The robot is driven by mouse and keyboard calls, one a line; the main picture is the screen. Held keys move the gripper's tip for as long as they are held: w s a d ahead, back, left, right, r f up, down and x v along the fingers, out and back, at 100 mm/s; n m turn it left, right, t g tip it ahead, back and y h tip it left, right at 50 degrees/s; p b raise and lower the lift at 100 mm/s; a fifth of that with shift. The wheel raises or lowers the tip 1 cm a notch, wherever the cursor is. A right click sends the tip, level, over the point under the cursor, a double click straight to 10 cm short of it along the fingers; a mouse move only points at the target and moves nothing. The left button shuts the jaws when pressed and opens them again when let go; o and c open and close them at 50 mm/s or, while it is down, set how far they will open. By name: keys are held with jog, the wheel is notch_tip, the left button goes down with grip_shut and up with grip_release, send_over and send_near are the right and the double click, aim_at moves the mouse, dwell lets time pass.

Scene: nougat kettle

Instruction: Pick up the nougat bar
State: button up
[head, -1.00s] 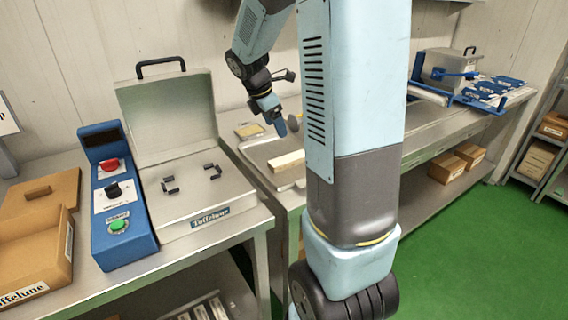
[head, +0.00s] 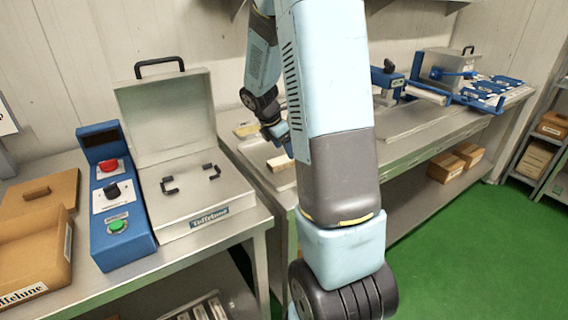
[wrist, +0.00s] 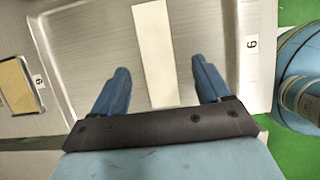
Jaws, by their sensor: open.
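The nougat bar, a long cream block, lies in a shallow metal tray (wrist: 85,40). In the wrist view the bar (wrist: 154,50) runs away from me between my two blue fingers. My gripper (wrist: 161,72) is open, with a finger on each side of the bar and a gap to each. I cannot tell its height above the bar. In the head view the bar (head: 279,163) shows just below my gripper (head: 281,138), and my arm hides its right part.
A flat tan piece (wrist: 17,88) lies left of the tray. A metal press with an open lid (head: 170,115) and a blue control box (head: 118,200) stand to the left. A blue-handled machine (head: 445,72) stands farther along the bench.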

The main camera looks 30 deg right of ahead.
aim_at(287, 157)
jog(key=shift+x, duration=2.25)
jog(key=shift+w+a+f, duration=0.1)
jog(key=shift+w+a, duration=0.05)
jog(key=shift+a, duration=0.05)
jog(key=shift+c, duration=0.2)
jog(key=c, duration=1.2)
